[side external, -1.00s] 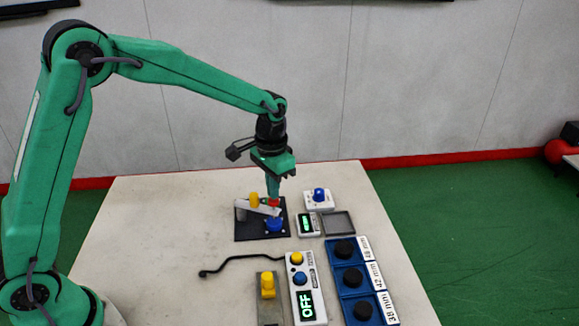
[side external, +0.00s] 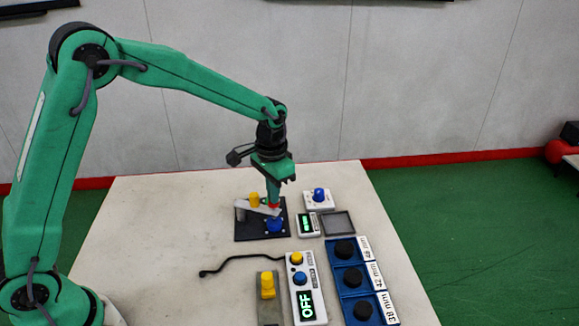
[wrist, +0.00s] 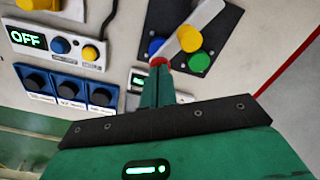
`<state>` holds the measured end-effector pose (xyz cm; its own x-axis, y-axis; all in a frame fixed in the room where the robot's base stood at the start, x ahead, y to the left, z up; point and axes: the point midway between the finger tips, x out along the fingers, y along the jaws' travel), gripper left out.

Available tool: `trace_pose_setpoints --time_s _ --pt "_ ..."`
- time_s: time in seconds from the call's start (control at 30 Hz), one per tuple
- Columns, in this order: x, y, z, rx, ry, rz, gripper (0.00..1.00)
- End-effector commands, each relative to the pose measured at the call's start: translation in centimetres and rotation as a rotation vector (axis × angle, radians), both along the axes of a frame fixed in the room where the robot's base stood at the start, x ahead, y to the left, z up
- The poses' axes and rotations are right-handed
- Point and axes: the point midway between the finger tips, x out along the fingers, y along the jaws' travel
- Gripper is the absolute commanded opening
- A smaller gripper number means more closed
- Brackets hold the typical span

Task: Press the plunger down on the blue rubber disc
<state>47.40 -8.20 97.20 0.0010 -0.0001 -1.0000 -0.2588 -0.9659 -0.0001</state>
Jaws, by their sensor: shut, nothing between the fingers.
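A blue disc (side external: 275,226) sits on a black base plate (side external: 246,233) at the back of the table. It also shows in the wrist view (wrist: 156,46), with a green disc (wrist: 199,62) to its right. A pale bar (side external: 241,205) crosses above the plate, with a yellow knob (side external: 254,199) by it. A red round piece (wrist: 160,63) lies at my fingertips, near the bar's end. My gripper (side external: 273,200) is shut and points down at the red piece, just behind the blue disc. Whether they touch is unclear, and the fingers partly hide the red piece.
A control box reading OFF (side external: 306,307) stands in front, with a yellow-knobbed block (side external: 268,286) beside it. Blue trays with black moulds (side external: 351,277) are at the right. A small display (side external: 307,224), a grey tray (side external: 339,222) and a white box (side external: 319,200) sit right of the plate.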

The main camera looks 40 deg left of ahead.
Motion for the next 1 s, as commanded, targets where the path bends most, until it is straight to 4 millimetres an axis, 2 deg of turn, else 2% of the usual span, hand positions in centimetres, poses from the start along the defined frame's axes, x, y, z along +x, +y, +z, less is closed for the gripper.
trace_pose_setpoints --time_s 0.5,1.0 --pt "0.0 0.0 -0.5 0.001 0.002 0.000 0.00" --pt "0.0 0.0 2.1 0.000 0.000 0.000 0.00"
